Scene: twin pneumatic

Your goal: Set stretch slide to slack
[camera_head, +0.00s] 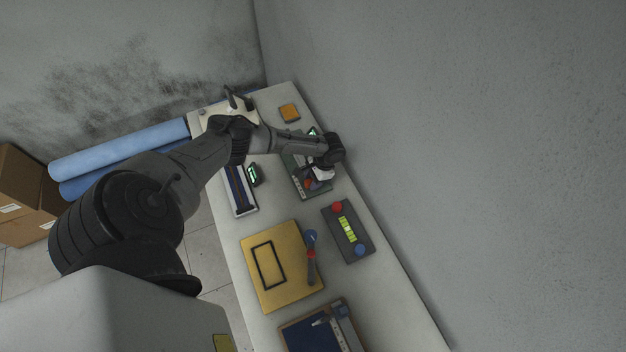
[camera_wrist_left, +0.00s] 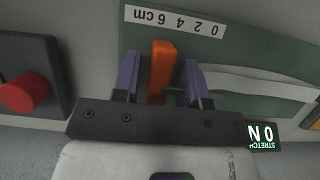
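The orange slide handle (camera_wrist_left: 162,70) stands upright on a dark green panel (camera_wrist_left: 235,55) in the left wrist view. It is near the 6 of an upside-down centimetre scale (camera_wrist_left: 175,20). My left gripper (camera_wrist_left: 160,80) has its purple fingers on either side of the handle, with a visible gap on the left one. My right gripper is not in view.
A grey box (camera_head: 347,232) with red and blue knobs is in front of the panel. A yellow board (camera_head: 258,285) and a blue panel (camera_head: 315,338) lie nearer. A narrow tray (camera_head: 240,200) is to the left. An orange block (camera_head: 290,113) is behind. A wall borders the table's right.

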